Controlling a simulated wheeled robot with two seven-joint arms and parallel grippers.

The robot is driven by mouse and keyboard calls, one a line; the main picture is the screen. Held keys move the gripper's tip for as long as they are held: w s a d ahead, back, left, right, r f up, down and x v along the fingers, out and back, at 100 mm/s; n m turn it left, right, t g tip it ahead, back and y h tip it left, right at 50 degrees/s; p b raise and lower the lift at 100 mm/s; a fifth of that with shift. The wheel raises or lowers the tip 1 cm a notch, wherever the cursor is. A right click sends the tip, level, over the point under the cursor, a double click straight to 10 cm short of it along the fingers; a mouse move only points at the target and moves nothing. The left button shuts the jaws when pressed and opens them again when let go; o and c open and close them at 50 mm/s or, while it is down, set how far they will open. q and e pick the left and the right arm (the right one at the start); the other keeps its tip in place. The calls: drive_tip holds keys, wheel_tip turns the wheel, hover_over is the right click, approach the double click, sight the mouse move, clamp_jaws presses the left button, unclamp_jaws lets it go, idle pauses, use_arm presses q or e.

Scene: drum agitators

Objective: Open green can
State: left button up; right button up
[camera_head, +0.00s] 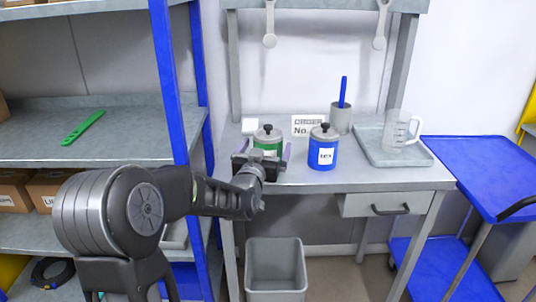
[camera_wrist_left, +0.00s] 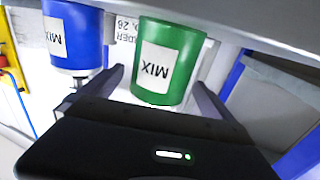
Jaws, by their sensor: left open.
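The green can (camera_head: 268,143) stands upright on the grey workbench, with a grey lid and black knob on top. Its lower part is hidden behind my left gripper (camera_head: 262,151) in the head view. In the left wrist view, which is upside down, the green can (camera_wrist_left: 168,62) with its white MIX label sits between the two spread fingers of my left gripper (camera_wrist_left: 160,88). The fingers are open, one on each side of the can, and I cannot tell whether they touch it. My right gripper is not in view.
A blue can (camera_head: 323,152) with a grey lid stands just right of the green one. Behind are a grey cup (camera_head: 340,119) with a blue tool and a tray (camera_head: 420,156) with a clear jug (camera_head: 397,131). A blue shelf post (camera_head: 171,85) stands left. A bin (camera_head: 275,270) is below.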

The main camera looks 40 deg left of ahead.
use_arm(q)
drive_tip(key=shift+p+x, duration=0.45)
drive_tip(key=shift+x, duration=2.2)
drive_tip(key=c, duration=2)
